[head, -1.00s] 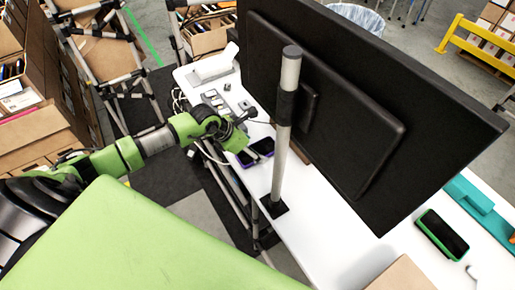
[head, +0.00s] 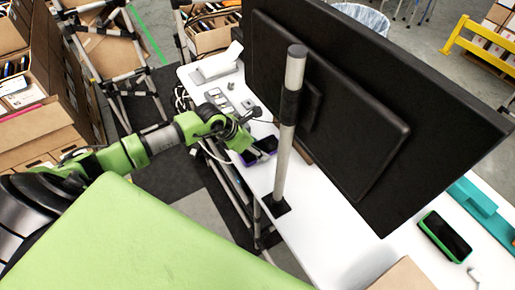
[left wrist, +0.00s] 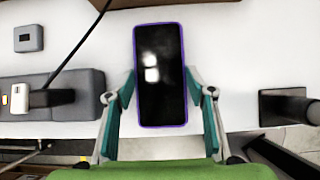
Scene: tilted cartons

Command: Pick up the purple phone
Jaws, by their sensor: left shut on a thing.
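The purple phone (head: 268,144) has a dark screen and a purple rim. It lies face up at the near edge of the white table, left of the pole. In the left wrist view the phone (left wrist: 160,75) is upright in the picture, between the teal finger pads. My left gripper (head: 259,152) reaches over it from the left in the head view. In the left wrist view my left gripper (left wrist: 160,87) is shut on the phone's long sides. I cannot tell whether the phone is clear of the table. My right gripper is not in view.
A big black monitor (head: 375,95) and its grey pole (head: 287,135) stand close to the right of the phone. A green phone (head: 444,233) lies farther right on the white table (head: 320,225). Small grey devices and a cable (left wrist: 80,45) lie left of the phone.

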